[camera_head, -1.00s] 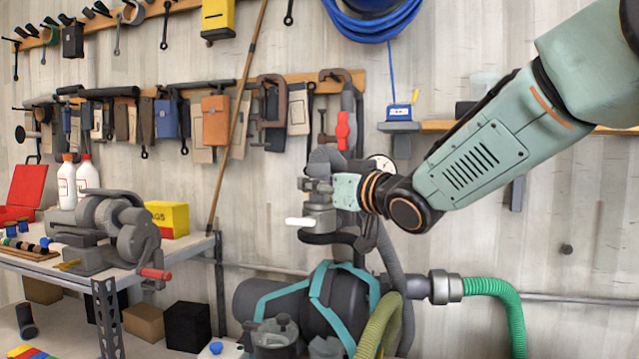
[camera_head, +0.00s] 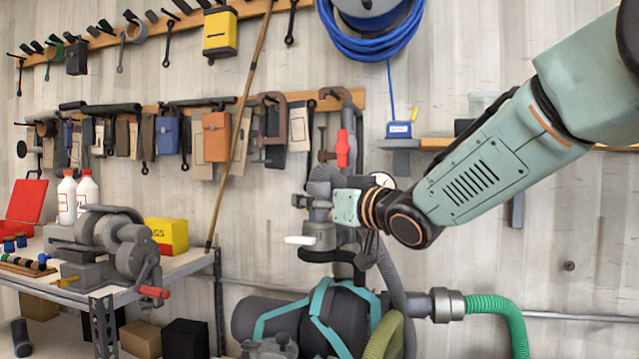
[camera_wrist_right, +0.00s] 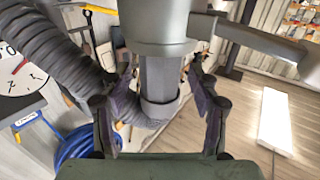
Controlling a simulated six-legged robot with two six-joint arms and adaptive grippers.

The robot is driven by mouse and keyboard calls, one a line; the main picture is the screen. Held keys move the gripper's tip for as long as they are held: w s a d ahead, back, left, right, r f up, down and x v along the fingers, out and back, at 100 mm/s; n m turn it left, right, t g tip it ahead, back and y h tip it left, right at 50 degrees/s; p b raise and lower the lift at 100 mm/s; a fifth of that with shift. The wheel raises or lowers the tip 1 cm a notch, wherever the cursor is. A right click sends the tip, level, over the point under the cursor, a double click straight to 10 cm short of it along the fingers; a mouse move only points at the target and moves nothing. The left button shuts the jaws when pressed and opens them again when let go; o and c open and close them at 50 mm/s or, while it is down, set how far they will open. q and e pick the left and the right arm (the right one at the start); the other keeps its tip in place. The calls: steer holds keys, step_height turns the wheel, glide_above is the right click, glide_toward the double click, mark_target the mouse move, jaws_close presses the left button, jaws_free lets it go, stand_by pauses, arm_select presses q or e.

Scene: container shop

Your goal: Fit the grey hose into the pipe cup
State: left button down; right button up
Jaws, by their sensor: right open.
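My right gripper (camera_wrist_right: 160,88) is open, with one finger on each side of a grey pipe (camera_wrist_right: 160,72). I cannot tell whether the fingers touch it. The ribbed grey hose (camera_wrist_right: 50,55) shows at left in the right wrist view, and a ribbed bend with a smooth collar (camera_wrist_right: 160,105) is around the pipe's far end. A wider grey cylinder (camera_wrist_right: 155,22), possibly the pipe cup, is at the pipe's near end. In the head view the ribbed hose (camera_head: 392,275) runs down behind my right wrist, which hides much of the fitting (camera_head: 318,215). My left gripper is out of view.
A dark tank with teal straps (camera_head: 335,315) and a green hose (camera_head: 495,306) are below the arm. A workbench with a vise (camera_head: 110,245) is at left. Tools and a blue hose coil (camera_head: 370,40) hang on the wall. A gauge (camera_wrist_right: 18,72) is beside the hose.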

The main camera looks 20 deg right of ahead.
step_height(320, 180, up, 10)
steer(key=shift+f, duration=0.25)
stand_by(0.5)
